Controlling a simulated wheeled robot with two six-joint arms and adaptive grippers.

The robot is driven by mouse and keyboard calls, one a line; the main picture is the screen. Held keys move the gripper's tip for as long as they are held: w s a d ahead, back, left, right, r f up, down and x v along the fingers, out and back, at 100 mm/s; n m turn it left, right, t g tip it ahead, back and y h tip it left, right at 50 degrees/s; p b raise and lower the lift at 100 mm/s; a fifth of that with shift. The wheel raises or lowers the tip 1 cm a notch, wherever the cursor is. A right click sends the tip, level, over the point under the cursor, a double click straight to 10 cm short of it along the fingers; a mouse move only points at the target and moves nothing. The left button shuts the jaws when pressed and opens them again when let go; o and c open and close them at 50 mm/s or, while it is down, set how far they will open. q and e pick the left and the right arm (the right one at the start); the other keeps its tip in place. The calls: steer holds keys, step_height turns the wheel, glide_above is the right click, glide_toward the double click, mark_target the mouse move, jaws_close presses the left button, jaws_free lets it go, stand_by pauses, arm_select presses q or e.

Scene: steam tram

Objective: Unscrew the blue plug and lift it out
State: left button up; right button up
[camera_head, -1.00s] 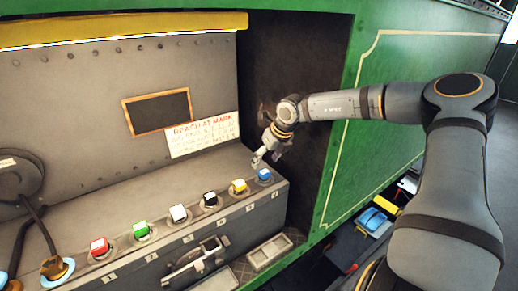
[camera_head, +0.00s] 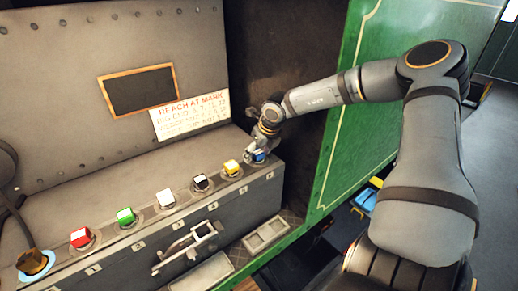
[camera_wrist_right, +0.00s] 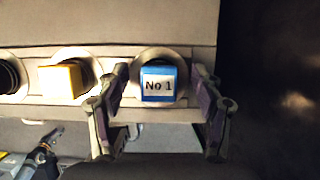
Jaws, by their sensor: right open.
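The blue plug (camera_head: 258,156) is at the right end of a row of coloured square plugs on top of the grey box. In the right wrist view the blue plug (camera_wrist_right: 158,84) carries a label "No 1" and sits in a round collar. My right gripper (camera_head: 262,147) is over it, partly covering it in the head view. In the right wrist view the right gripper's fingers (camera_wrist_right: 160,118) are open, one on each side of the plug, with a gap on both sides. My left gripper is in neither view.
A yellow plug (camera_head: 232,168) is the close neighbour on the left, beside the left finger. Black, white, green and red plugs follow along the box (camera_head: 215,205). A sign (camera_head: 190,115) leans behind. A green panel (camera_head: 375,120) stands at the right.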

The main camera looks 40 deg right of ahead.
steer(key=shift+s+a, duration=0.1)
steer(key=shift+c, duration=0.8)
steer(key=c, duration=1)
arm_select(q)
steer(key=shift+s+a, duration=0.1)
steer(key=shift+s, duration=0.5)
arm_select(e)
jaws_close()
steer(key=shift+n+y, duration=0.3)
steer(key=shift+n, duration=0.6)
steer(key=shift+f+n+y+b, duration=0.1)
steer(key=shift+n+y+b, duration=0.3)
steer(key=shift+n, duration=0.4)
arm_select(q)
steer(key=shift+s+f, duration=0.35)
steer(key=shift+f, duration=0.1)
arm_select(e)
steer(key=shift+n, duration=0.3)
